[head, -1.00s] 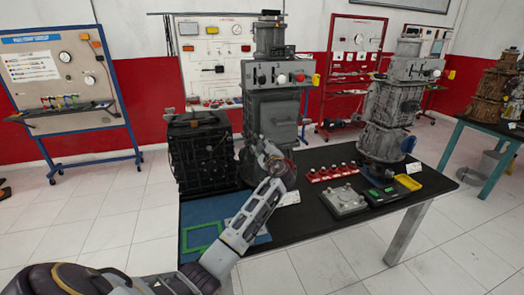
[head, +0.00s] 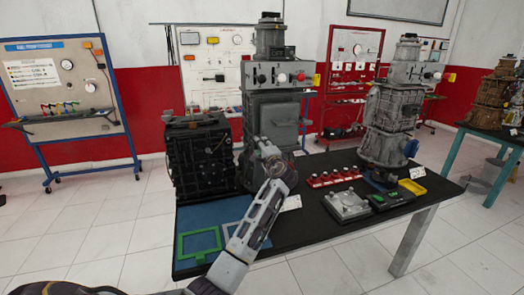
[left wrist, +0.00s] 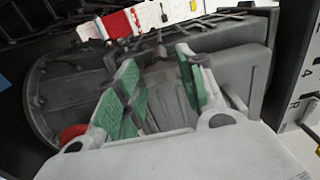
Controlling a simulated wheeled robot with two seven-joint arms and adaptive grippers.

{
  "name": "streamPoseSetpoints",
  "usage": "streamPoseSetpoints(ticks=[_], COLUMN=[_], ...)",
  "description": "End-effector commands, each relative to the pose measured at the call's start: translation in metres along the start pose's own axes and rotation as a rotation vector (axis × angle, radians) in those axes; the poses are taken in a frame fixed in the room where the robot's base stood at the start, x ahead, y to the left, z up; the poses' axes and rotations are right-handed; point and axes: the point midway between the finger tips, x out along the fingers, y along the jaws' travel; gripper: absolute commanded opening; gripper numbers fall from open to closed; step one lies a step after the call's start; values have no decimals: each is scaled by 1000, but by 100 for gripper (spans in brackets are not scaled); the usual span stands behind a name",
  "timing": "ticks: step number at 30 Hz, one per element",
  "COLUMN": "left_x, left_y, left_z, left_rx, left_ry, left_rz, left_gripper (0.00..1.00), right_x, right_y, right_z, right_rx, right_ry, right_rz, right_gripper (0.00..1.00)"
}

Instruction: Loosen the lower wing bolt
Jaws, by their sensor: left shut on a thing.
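The grey engine trainer (head: 270,105) stands on the black table, with a row of knobs near its top and a raised door on its front. My left gripper (head: 262,142) is at the lower front of this trainer, left of the door's lower part. In the left wrist view, its two green-padded fingers (left wrist: 158,60) reach toward a grey housing (left wrist: 85,95). The gripper is shut on a small part at the fingertips, apparently the lower wing bolt, which the fingers and wrist mostly hide. I cannot tell the bolt's angle. My right gripper is out of view.
A black engine block (head: 200,160) stands close on the left. A blue mat (head: 200,218) with a green frame (head: 198,244) lies at the front left. Red-based parts (head: 335,177), a grey plate (head: 346,204) and a yellow tray (head: 412,187) lie to the right.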

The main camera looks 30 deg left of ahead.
Motion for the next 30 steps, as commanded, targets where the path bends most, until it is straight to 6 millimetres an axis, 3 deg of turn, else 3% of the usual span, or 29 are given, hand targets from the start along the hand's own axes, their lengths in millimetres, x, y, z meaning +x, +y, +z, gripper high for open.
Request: streamPoseSetpoints(ticks=[12, 13, 17, 30], left_x=[0, 0, 0, -2], left_y=[2, 2, 2, 1], left_z=[0, 0, 0, 0], left_rx=[-10, -10, -10, -9], left_ry=[0, 0, 0, 0], left_rz=[5, 5, 4, 2], left_gripper=[15, 42, 58, 61], right_x=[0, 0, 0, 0], right_y=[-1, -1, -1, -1], right_z=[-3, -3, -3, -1], right_rx=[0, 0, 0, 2], right_ry=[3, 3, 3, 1], right_rz=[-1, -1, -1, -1], right_gripper=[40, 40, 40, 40])
